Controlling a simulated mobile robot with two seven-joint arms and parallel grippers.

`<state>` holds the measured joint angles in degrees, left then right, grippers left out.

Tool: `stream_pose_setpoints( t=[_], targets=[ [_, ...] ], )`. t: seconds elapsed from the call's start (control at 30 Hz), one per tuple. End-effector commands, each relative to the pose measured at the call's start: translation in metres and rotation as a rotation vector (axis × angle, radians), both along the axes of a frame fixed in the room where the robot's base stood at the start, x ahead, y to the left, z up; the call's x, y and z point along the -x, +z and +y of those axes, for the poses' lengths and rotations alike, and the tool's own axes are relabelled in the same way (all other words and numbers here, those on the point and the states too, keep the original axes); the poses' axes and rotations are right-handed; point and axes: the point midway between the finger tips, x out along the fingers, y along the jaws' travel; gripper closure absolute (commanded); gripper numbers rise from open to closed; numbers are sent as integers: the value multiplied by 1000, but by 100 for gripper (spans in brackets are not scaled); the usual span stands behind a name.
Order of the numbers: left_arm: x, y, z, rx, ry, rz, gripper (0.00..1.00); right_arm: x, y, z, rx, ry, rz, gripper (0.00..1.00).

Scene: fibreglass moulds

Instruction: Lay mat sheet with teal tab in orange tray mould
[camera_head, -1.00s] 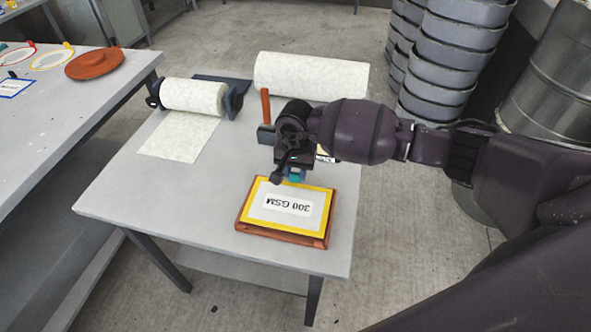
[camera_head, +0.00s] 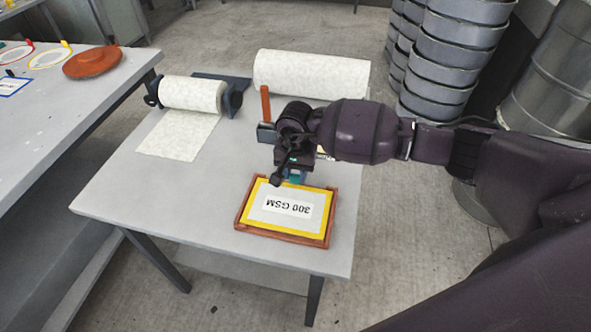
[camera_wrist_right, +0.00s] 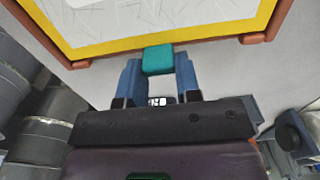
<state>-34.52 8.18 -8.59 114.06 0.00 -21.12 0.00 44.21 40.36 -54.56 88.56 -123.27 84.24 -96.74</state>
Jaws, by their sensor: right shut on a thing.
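The mat sheet (camera_head: 265,222) is whitish with a yellow border, a "300 GSM" label and a teal tab (camera_wrist_right: 157,59). It lies flat within the rim of the orange tray mould (camera_head: 283,237), near the front of the grey table. The orange rim shows around the sheet. My right gripper (camera_head: 295,177) is at the sheet's far edge, and in the right wrist view its two blue fingers are shut on the teal tab. Whether the sheet touches the mould's floor is hidden. My left gripper is not in view.
A mat roll on a holder (camera_head: 193,96) and a loose white roll (camera_head: 312,76) sit at the table's back, with an upright orange handle (camera_head: 265,104) nearby. The left table (camera_head: 60,110) bears an orange round mould (camera_head: 93,62) and several small sheets. The table's left front is clear.

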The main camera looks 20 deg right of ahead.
Motion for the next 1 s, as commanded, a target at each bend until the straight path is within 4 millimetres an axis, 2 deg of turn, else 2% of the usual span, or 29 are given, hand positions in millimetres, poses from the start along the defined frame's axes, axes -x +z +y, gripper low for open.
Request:
stream_pose_setpoints(
  t=[0.93,0.97,1.0],
  targets=[
    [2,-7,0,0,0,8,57,0,-3,0,1,0,-1,92],
    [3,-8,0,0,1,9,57,0,-3,0,1,0,-1,64],
    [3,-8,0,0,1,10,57,0,-3,0,1,0,-1,58]
  ],
)
